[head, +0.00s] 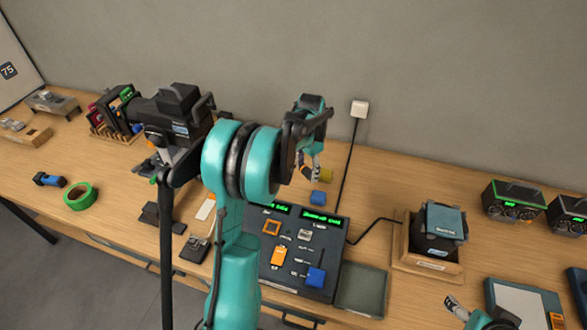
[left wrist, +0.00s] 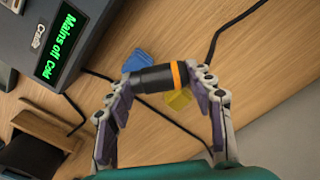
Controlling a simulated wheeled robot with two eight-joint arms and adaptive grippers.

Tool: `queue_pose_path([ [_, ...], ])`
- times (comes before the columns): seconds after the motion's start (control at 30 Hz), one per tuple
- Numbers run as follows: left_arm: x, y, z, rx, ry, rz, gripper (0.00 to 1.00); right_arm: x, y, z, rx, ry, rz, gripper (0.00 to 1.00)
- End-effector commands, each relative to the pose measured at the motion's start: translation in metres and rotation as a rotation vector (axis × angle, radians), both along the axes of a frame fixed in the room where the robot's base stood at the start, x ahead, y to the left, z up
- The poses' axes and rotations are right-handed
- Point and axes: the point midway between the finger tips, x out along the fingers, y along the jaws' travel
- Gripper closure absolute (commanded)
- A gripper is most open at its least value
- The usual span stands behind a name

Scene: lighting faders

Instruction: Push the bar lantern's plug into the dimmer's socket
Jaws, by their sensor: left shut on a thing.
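My left gripper (head: 311,172) hangs over the table just behind the panel with green displays (head: 345,235). In the left wrist view the left gripper (left wrist: 163,100) is shut on a black cylindrical plug (left wrist: 150,80) with an orange band, held crosswise between the fingertips. The panel's edge in that view (left wrist: 95,22) carries a green display reading "Mains off Cold"; the plug is apart from it. I cannot make out the dimmer's socket, and cannot tell which lantern the plug belongs to. My right gripper (head: 456,306) is at the bottom right, its jaws unclear.
A blue block (head: 318,199) and a yellow block (left wrist: 179,99) lie under the left gripper. A dark box in a wooden cradle (head: 428,268) stands right of the panel. A black lantern (head: 178,115) stands left.

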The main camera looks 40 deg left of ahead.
Motion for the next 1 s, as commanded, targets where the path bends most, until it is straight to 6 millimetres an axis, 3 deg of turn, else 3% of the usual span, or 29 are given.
queue_pose_path([
  [0.13, 0.002, -0.008, 0.006, 0.000, 0.000, 0.048, 0.80, 0.000, 0.000, 0.004, 0.000, 0.000, 0.000, 0.23],
  [0.27, 0.002, 0.005, 0.000, 0.000, -0.001, 0.241, 0.80, 0.000, 0.000, 0.006, 0.000, 0.000, 0.000, 0.23],
  [0.7, -0.011, 0.084, -0.042, -0.004, -0.003, 1.299, 0.80, 0.000, 0.000, 0.015, 0.000, 0.000, 0.000, 0.23],
  [0.83, -0.014, 0.096, -0.049, -0.005, -0.003, 1.470, 0.80, 0.000, 0.000, 0.016, 0.000, 0.000, 0.000, 0.23],
  [1.0, -0.016, 0.101, -0.054, -0.005, -0.002, 1.554, 0.80, 0.000, 0.000, 0.015, 0.000, 0.000, 0.000, 0.23],
])
